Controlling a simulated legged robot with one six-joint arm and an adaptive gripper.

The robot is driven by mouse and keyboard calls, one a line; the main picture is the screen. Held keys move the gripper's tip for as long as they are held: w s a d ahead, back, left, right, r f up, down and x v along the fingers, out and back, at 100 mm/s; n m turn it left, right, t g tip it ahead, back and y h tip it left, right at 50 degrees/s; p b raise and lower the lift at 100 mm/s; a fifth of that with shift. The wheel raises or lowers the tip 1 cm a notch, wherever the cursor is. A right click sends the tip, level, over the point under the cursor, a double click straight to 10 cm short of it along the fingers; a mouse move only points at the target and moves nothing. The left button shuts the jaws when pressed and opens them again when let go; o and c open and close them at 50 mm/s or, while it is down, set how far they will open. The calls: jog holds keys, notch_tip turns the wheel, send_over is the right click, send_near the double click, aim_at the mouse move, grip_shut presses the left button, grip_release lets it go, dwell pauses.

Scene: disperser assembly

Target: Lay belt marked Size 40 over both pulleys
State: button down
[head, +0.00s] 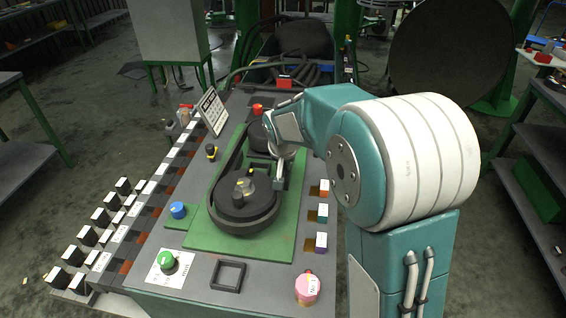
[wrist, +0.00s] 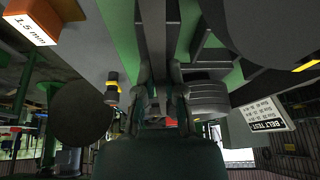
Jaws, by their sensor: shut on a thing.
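A wide black belt (head: 222,217) curves around the near side of the front pulley (head: 243,188). Its left run extends back toward the rear pulley (head: 257,138). My gripper (head: 279,180) is shut on the belt's right side, between the two pulleys. In the wrist view my gripper (wrist: 163,72) has its fingers close together, with a dark strip between them. My arm and gripper cover part of the rear pulley, so I cannot tell whether the belt goes around it. No size marking on the belt is readable.
The pulleys stand on a green plate (head: 271,243). A blue knob (head: 178,210), green button (head: 167,261) and pink button (head: 307,288) surround it. A tilted belt test sign (head: 212,111) stands at left. Labelled blocks line the right edge; several black-topped blocks line the left.

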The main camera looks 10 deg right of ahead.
jog(key=c, duration=0.7)
grip_release()
jog(key=v, duration=1.1)
jog(key=shift+s+a+r, duration=0.1)
jog(key=shift+s+r, duration=0.05)
jog(key=shift+r, duration=0.25)
jog(key=s+n, duration=0.1)
jog(key=s, duration=0.7)
jog(key=s+d+n, duration=0.1)
jog(key=s, duration=0.8)
jog(key=s+n+t+y, duration=0.1)
jog(key=s, duration=0.7)
jog(key=shift+s+d+n, duration=0.2)
jog(key=shift+s+n, duration=0.05)
jog(key=shift+n, duration=0.05)
